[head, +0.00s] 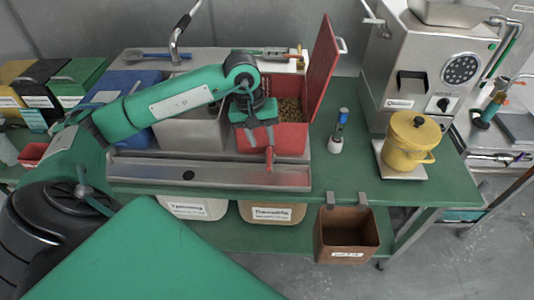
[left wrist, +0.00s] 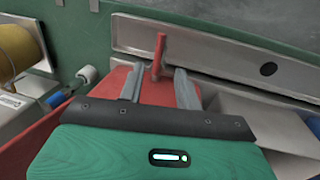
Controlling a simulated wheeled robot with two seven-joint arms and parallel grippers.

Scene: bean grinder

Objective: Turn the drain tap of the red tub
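The red tub (head: 300,140) stands on the green table with its red lid (head: 324,65) open; brown beans show inside. Its red drain tap (head: 269,157) sticks out of the front, over the metal trough. My left gripper (head: 262,141) is at the tub's front, just above and behind the tap, and hides part of the front wall. In the left wrist view the two grey fingers of the gripper (left wrist: 159,72) are apart, with the red tap (left wrist: 158,55) showing between and just beyond their tips. I cannot tell whether they touch it. My right gripper is not in view.
A metal trough (head: 210,174) runs along the table's front edge below the tap. A small bottle with a blue part (head: 339,130) stands right of the tub. A yellow pot (head: 408,141) and a steel grinder (head: 425,80) are further right. A brown bin (head: 346,236) hangs in front.

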